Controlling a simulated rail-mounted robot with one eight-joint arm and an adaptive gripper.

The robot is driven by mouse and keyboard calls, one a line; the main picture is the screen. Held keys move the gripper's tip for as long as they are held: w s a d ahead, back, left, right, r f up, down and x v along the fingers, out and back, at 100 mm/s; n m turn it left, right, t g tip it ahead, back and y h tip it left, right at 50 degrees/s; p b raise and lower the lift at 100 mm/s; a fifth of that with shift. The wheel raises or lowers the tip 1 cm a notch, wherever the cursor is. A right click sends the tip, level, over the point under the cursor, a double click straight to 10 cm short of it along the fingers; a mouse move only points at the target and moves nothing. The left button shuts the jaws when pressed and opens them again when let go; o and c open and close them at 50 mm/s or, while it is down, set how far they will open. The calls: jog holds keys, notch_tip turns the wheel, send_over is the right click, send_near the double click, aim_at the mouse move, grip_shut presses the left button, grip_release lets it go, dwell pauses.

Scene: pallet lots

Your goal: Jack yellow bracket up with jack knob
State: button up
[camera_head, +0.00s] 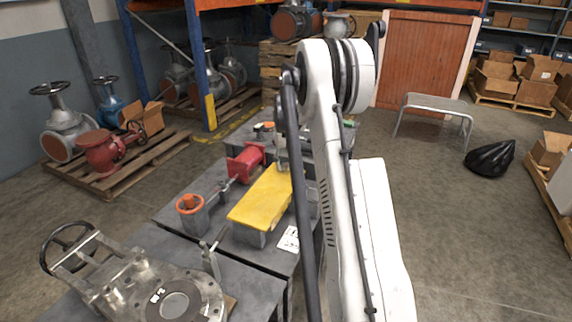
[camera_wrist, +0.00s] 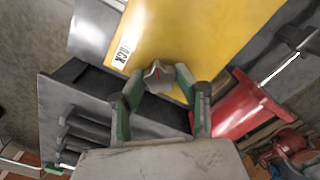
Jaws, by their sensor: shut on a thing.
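The yellow bracket (camera_head: 262,197) is a broad plate lying on a grey block on the bench, left of my arm. In the wrist view the yellow bracket (camera_wrist: 205,35) fills the top, with a white label at its lower left. The jack body below the knob cannot be made out. In the head view my arm hides the gripper and the knob.
A red flanged piece (camera_head: 245,162) stands close behind the bracket; it also shows in the wrist view (camera_wrist: 240,105). A grey block with an orange ring (camera_head: 190,203) is left of the bracket. A metal valve fixture (camera_head: 165,290) sits at the front. The floor (camera_head: 470,230) on the right is mostly clear.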

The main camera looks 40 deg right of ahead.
aim_at(286, 165)
dwell(0.4)
jog(key=o, duration=1.1)
jog(key=shift+o, duration=0.2)
notch_tip(286, 165, up, 12)
